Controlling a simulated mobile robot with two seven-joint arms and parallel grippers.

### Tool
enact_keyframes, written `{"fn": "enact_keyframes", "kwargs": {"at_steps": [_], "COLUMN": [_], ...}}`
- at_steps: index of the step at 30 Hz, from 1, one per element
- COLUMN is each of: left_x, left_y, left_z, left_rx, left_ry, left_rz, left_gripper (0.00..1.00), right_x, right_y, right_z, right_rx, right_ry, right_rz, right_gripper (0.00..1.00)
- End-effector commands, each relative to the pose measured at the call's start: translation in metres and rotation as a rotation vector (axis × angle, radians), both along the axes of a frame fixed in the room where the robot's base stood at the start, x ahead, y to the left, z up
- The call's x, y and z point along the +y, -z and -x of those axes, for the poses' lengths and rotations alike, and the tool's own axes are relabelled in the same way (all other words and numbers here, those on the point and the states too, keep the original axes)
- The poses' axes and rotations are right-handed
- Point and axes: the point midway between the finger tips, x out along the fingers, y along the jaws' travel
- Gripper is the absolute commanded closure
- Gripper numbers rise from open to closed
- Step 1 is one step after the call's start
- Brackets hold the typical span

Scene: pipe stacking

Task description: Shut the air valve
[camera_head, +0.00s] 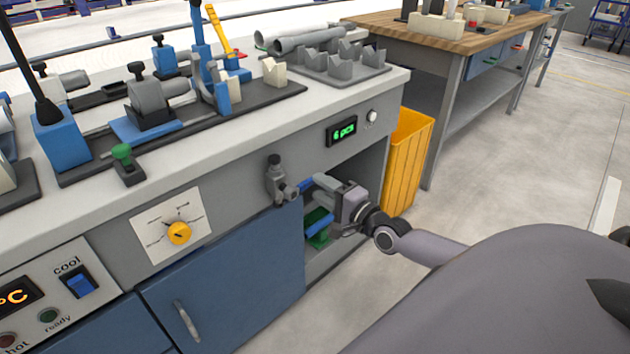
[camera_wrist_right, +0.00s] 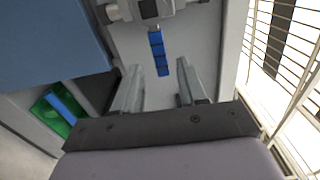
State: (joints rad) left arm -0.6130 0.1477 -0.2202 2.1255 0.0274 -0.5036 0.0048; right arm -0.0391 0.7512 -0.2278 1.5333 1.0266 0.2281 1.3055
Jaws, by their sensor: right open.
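The air valve (camera_head: 273,178) is a small grey fitting on the front face of the bench, above the blue cabinet door. Its blue lever (camera_head: 308,183) points right, toward my right gripper. My right gripper (camera_head: 322,194) is open at the end of the lever. In the right wrist view the blue lever (camera_wrist_right: 159,55) lies in line with the gap between the two fingers (camera_wrist_right: 156,80), with space on both sides. The valve body (camera_wrist_right: 145,10) is at the top of that view. My left gripper is not in view.
An open shelf below holds a green bin (camera_head: 318,232) with something blue. A yellow bin (camera_head: 408,160) stands right of the bench. A yellow dial (camera_head: 179,233) and a green display (camera_head: 344,132) are on the front. The bench top (camera_head: 240,118) carries pipe fixtures.

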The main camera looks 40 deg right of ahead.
Motion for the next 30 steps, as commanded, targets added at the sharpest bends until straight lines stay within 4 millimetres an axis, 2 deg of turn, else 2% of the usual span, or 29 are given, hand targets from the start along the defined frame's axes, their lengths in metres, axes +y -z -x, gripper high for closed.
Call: {"fn": "enact_keyframes", "kwargs": {"at_steps": [3, 10, 30], "left_x": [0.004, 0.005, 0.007], "left_y": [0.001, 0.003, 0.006], "left_z": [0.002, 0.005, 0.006], "left_rx": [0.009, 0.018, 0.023], "left_ry": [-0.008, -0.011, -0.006], "left_rz": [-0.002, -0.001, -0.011], "left_gripper": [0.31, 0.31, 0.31], "right_x": [-0.001, -0.002, 0.0], "right_y": [-0.001, -0.001, 0.001], "right_z": [0.015, 0.03, 0.032], "right_rx": [0.003, 0.001, 0.004], "right_ry": [-0.001, 0.0, -0.004], "right_rz": [0.0, -0.001, 0.002], "right_gripper": [0.58, 0.58, 0.58]}}
